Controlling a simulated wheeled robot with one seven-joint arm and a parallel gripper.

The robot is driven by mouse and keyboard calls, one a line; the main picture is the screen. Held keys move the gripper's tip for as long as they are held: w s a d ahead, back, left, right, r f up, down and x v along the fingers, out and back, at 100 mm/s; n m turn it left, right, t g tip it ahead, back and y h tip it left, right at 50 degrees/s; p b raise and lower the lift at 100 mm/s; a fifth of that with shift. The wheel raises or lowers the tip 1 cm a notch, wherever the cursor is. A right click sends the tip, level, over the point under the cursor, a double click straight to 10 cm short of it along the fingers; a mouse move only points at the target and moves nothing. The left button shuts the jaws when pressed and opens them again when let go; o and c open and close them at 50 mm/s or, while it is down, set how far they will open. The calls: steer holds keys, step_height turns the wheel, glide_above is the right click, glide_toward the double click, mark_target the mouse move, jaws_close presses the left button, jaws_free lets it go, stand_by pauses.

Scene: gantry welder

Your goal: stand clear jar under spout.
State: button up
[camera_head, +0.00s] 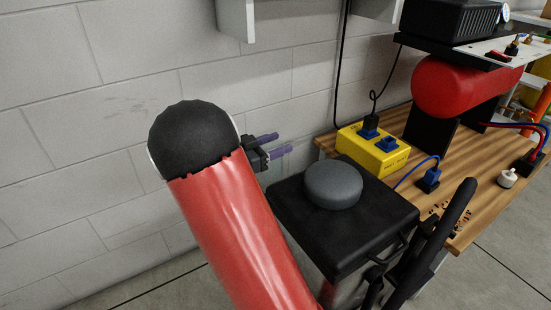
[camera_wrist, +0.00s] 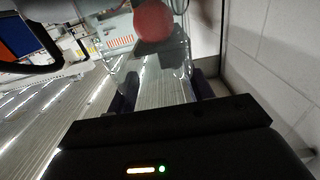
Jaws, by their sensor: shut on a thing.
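My gripper (camera_head: 277,144) shows in the head view as two purple fingers beside the wall, partly hidden behind my red arm. In the wrist view, its fingers (camera_wrist: 162,85) are shut on a clear jar (camera_wrist: 178,62), one on each side. The jar is see-through, and a red rounded thing shows through or behind its upper part. No spout can be clearly picked out in either view.
A black-topped box with a grey round disc (camera_head: 334,184) stands right of my gripper. Beyond it, a wooden bench (camera_head: 478,200) carries a yellow socket box (camera_head: 372,150) and a red cylinder (camera_head: 455,85). A white bracket (camera_head: 236,18) hangs above on the block wall.

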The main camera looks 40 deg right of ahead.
steer(key=shift+f, duration=2.15)
steer(key=shift+f, duration=0.1)
steer(key=o, duration=1.2)
steer(key=shift+b, duration=0.3)
steer(key=shift+o, duration=0.2)
